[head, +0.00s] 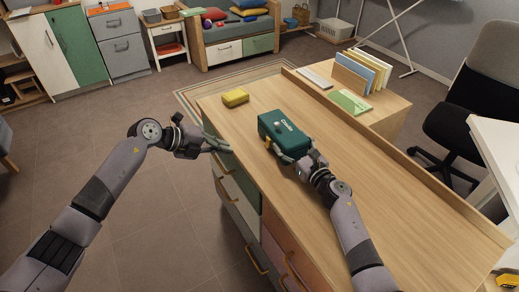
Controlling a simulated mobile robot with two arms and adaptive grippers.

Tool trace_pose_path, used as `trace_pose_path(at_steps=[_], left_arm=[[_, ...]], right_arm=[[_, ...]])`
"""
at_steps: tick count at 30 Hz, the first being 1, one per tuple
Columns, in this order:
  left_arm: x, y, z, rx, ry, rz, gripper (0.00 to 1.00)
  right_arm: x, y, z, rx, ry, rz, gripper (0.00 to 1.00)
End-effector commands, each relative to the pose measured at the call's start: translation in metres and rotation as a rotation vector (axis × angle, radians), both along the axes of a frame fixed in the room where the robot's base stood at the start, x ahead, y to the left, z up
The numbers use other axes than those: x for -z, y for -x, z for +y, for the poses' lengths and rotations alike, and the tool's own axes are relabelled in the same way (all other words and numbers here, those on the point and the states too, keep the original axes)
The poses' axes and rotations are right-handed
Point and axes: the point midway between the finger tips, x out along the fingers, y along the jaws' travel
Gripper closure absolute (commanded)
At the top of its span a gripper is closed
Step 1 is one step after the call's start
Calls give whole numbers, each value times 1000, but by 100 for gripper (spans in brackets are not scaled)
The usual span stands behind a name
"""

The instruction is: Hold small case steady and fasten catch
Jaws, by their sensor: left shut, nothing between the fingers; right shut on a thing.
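The small case (277,127) is a dark green box with lettering on its top. It sits upright on the wooden top of the drawer unit. My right gripper (281,154) is at the case's near side, shut on it. The fingers hide part of that side, and I cannot make out the catch or whether it is fastened. My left gripper (220,144) is shut and empty. It is by the left edge of the wooden top, to the left of the case and apart from it.
A yellow block (235,97) lies on the wooden top beyond the case. A low desk behind holds a green book (349,102) and upright folders (362,72). A raised ledge (400,158) runs along the top's right side. The top's right-hand part is clear.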

Motion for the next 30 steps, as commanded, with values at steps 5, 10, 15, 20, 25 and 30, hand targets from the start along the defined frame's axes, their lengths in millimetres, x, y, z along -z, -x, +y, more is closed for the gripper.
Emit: trace_pose_path(at_steps=[5,10,15,20,25,30], left_arm=[[0,0,0,-1,1,1,100],[4,-3,-5,-1,3,3,100],[18,-12,-25,0,5,5,100],[38,-26,-50,-2,5,6,100],[55,-38,-72,-2,7,6,100],[60,-50,-94,-1,5,3,100]], right_arm=[[0,0,0,0,0,0,66],[0,0,0,0,0,0,66],[0,0,0,0,0,0,66],[0,0,0,0,0,0,66],[0,0,0,0,0,0,66],[0,0,0,0,0,0,66]])
